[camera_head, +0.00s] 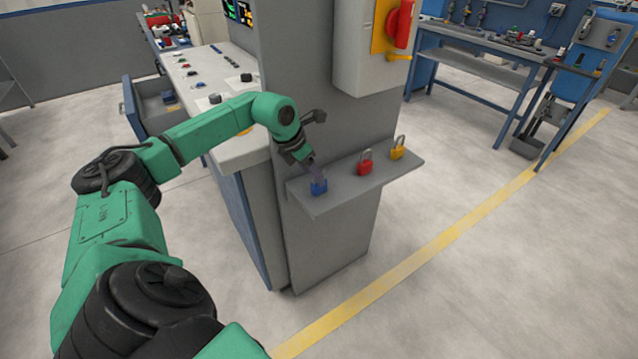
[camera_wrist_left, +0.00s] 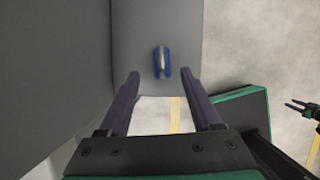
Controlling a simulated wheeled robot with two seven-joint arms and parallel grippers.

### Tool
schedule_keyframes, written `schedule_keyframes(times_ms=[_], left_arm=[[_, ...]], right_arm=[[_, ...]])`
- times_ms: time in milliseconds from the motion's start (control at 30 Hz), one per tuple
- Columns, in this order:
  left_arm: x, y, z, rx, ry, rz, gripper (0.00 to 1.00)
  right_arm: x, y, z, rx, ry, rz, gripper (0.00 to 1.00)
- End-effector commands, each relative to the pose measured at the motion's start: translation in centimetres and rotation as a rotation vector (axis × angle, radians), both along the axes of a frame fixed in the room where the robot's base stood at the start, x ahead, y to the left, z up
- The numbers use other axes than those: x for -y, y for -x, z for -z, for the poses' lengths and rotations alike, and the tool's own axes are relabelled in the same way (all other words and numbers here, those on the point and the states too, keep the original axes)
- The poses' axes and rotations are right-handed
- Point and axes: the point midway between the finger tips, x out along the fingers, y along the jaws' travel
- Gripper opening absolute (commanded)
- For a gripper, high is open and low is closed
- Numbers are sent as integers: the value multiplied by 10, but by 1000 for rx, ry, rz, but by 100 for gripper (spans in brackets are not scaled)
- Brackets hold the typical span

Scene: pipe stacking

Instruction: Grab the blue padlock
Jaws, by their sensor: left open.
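The blue padlock (camera_head: 319,187) stands on a grey shelf (camera_head: 330,204) at its near left end. My left gripper (camera_head: 311,163) is just above it, angled down toward it. In the left wrist view the padlock (camera_wrist_left: 162,66) is seen from above, slightly ahead of the open fingertips (camera_wrist_left: 161,77) and lined up with the gap between them. The fingers are apart and hold nothing. What looks like my right gripper (camera_wrist_left: 301,107) shows small at the right edge of the left wrist view, away from the shelf.
A red padlock (camera_head: 365,163) and a yellow padlock (camera_head: 397,149) stand farther along the shelf. The grey cabinet wall (camera_head: 300,90) rises behind it, bearing a box with a red switch (camera_head: 399,25). A workbench (camera_head: 235,150) adjoins at left. Open floor lies to the right.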

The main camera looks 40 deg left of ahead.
Motion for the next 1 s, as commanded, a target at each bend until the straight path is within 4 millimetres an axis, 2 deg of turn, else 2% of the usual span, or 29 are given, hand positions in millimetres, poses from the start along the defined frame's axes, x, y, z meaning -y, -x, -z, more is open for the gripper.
schedule_keyframes(times_ms=[200,300,533,667,700,1000], left_arm=[[8,-18,29,-2,4,2,65],[7,-23,45,0,2,0,65],[7,-24,50,1,0,1,65],[7,-24,50,1,1,1,15],[7,-24,50,1,1,1,0],[7,-24,49,2,1,0,0]], right_arm=[[0,0,-15,0,-1,-1,44],[0,0,-14,-1,-1,-1,44],[-1,0,-13,-1,-1,-1,44],[-1,1,-13,-1,-1,-1,44],[-1,1,-13,-1,-1,-1,44],[-1,1,-13,-1,-1,-1,44]])
